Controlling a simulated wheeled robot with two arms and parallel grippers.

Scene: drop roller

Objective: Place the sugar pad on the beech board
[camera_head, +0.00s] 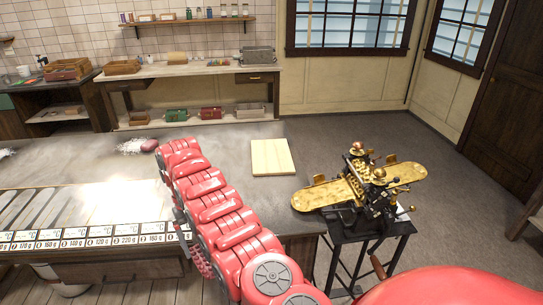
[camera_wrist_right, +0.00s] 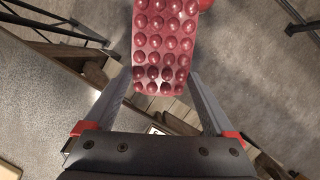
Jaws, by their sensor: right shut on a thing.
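The sugar pad shows in the right wrist view as a red sheet (camera_wrist_right: 164,45) with rows of round, glossy drops. My right gripper (camera_wrist_right: 163,78) is shut on its near end, and the pad stretches away beyond the fingertips. The beech board (camera_head: 272,157), a pale rectangle, lies flat and bare on the grey table near its right end. A pale corner, probably of the board, shows at the bottom left of the right wrist view. My left gripper is not in view.
A brass roller machine (camera_head: 358,184) stands on a dark stand right of the table. A pink lump (camera_head: 149,146) and white powder lie on the grey table (camera_head: 70,157) at the left. The tabletop around the board is clear. A back bench (camera_head: 200,70) holds boxes.

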